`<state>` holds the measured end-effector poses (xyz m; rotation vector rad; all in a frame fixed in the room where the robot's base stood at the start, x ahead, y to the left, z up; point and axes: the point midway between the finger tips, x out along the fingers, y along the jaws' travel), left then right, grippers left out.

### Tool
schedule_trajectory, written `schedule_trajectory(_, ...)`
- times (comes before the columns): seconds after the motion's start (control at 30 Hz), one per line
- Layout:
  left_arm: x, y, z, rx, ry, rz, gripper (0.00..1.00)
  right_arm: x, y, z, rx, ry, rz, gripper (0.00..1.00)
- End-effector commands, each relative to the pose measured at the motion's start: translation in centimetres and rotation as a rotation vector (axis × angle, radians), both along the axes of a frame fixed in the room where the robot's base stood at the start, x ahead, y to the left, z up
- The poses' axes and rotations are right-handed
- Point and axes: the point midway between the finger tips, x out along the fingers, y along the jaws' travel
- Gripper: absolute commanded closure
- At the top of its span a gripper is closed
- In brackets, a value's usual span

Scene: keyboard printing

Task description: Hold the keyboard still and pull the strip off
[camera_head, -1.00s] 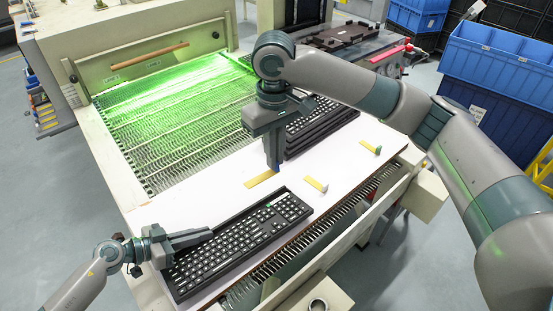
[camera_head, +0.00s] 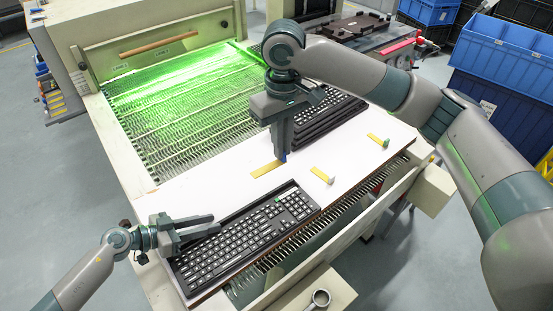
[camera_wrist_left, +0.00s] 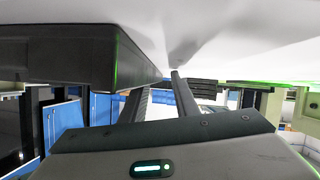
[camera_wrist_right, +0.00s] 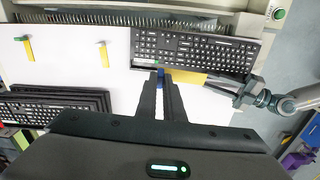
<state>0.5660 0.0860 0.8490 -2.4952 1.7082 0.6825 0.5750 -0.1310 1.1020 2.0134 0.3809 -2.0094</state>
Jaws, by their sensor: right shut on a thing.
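The black keyboard (camera_head: 243,237) lies on the white table, and it also shows in the right wrist view (camera_wrist_right: 195,52). My left gripper (camera_head: 216,222) is open at its left end, with one finger over the edge of the keyboard and the other beside it. In the left wrist view the keyboard's side (camera_wrist_left: 75,55) is left of the two fingers, not between them. My right gripper (camera_head: 283,156) points down behind the keyboard, shut on the blue end (camera_wrist_right: 160,73) of a yellow strip (camera_head: 266,170). The strip lies flat on the table, close to the keyboard's back edge; whether they touch is unclear.
Two other yellow strips lie to the right, one with a white end (camera_head: 330,180), one with a green end (camera_head: 386,142). Stacked black keyboards (camera_head: 325,115) stand behind my right gripper. A green-lit mesh conveyor (camera_head: 180,105) is at the back left. White table between is clear.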

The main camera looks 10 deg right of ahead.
Motion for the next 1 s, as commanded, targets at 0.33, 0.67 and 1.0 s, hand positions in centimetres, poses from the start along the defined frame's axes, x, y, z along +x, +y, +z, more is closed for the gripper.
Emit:
schedule_trajectory(0.33,-0.2,0.9,0.1,0.004,0.001,0.003,0.70,0.0,0.0,0.0,0.000,0.000,0.000,1.00)
schedule_trajectory(0.67,-1.3,4.5,1.9,0.002,-0.002,0.004,0.70,0.0,0.0,0.0,0.000,0.000,0.000,1.00)
schedule_trajectory(1.0,-3.0,9.4,4.0,0.001,-0.002,0.005,0.70,0.0,0.0,0.0,0.000,0.000,0.000,1.00)
